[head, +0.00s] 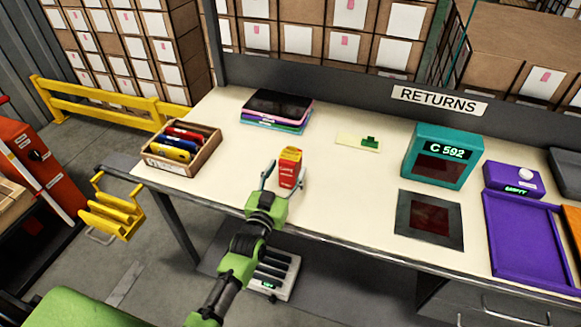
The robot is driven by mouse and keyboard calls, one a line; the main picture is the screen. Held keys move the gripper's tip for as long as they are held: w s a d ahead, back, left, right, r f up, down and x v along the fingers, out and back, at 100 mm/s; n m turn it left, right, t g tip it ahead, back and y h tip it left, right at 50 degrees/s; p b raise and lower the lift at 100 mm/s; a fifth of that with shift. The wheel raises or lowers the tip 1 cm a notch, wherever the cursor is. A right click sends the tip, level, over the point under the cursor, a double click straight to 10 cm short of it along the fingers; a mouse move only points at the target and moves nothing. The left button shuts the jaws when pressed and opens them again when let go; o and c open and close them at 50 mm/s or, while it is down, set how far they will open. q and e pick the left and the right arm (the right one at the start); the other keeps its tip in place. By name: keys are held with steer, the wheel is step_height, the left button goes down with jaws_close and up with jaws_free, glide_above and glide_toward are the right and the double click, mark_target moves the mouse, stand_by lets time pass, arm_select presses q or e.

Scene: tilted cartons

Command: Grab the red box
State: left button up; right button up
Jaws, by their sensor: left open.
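The red box (289,172), a small upright carton with a yellow top, stands on the cream table near its front edge, in the middle of the head view. My left gripper (286,181) is open, with one finger to the left of the box and one to the right. The fingers look apart from the box's sides; I cannot tell whether either touches it. The box's lower edge is partly hidden by the gripper. My right gripper is not in view.
A carton tray with tools (179,149) and a stack of folders (277,108) stand left and behind. A green piece (370,142), a teal C 592 device (443,155), a dark pad (430,219) and a purple tray (527,240) lie right. The table around the box is clear.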

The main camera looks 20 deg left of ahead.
arm_select(q)
steer(key=shift+w, duration=0.95)
jaws_close()
steer(key=shift+r, duration=0.15)
